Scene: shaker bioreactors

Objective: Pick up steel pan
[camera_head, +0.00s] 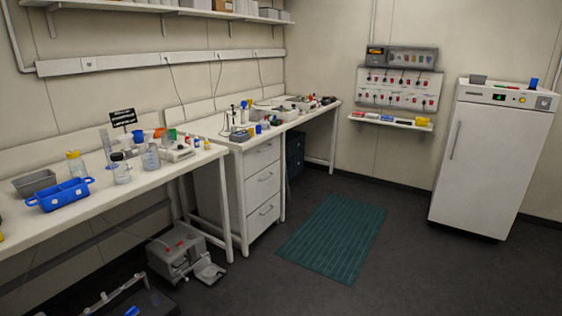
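No steel pan can be told for sure in this view. A grey open-topped pan-like container (36,183) sits on the left bench near its wall side, behind a blue tub with handles (62,195). Its material is too small to tell. Another small grey container (478,79) sits on top of the white cabinet at the right. Neither my left nor my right gripper shows in this view.
The left bench (110,199) carries bottles and cups. A drawer bench (262,185) stands beyond it. A grey machine (180,250) stands on the floor by the left bench. A green mat (335,237) lies on open floor. A white cabinet (490,160) stands right.

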